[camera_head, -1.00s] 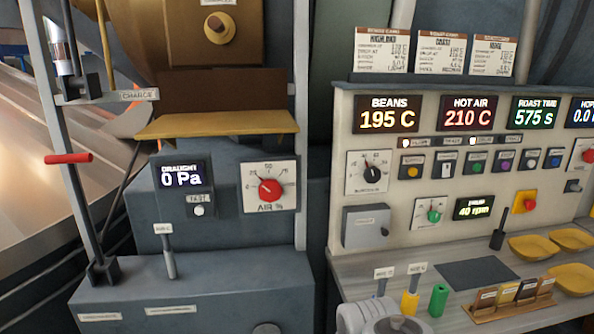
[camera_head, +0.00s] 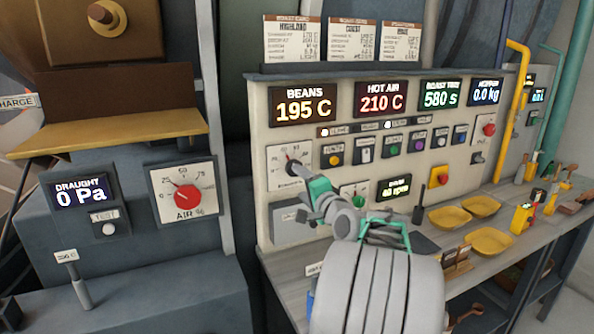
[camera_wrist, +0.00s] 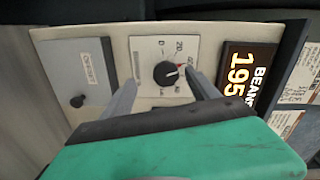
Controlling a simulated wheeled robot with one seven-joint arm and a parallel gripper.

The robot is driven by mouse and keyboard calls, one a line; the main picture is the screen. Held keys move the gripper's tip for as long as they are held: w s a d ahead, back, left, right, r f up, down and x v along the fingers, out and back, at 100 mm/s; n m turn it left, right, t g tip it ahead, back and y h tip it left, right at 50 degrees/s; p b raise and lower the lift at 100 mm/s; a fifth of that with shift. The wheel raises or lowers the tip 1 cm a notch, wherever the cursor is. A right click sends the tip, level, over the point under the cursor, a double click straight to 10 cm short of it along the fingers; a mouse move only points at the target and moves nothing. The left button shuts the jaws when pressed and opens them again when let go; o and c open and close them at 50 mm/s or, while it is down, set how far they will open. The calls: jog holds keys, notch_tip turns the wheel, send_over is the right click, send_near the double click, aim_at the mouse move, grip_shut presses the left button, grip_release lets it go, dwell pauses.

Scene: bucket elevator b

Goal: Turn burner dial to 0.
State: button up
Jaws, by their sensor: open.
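The burner dial is a black round knob (camera_wrist: 167,74) on a white scale plate with printed numbers, seen sideways in the wrist view. A red mark shows at the knob's right side; its exact reading is hard to tell. In the head view the dial (camera_head: 291,157) sits on the cream panel below the BEANS display, partly covered by my gripper. My gripper (camera_wrist: 163,78) is open, with one finger on each side of the knob. I cannot tell whether the fingers touch it. In the head view my gripper (camera_head: 303,170) is at the dial's lower right.
The cream panel (camera_head: 262,205) also has a row of small buttons (camera_head: 387,147) and a grey box (camera_wrist: 90,75) beside the dial. A separate AIR dial (camera_head: 188,196) is at left. Yellow trays (camera_head: 480,206) lie on the bench at right.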

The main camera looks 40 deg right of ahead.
jog(key=d+p+x, duration=0.1)
jog(key=p+x, duration=0.1)
jog(key=x, duration=0.5)
jog(key=shift+d+r+m, duration=0.3)
jog(key=shift+d+r, duration=0.1)
jog(key=shift+r, duration=0.1)
jog(key=shift+c, duration=0.2)
jog(key=c, duration=1.3)
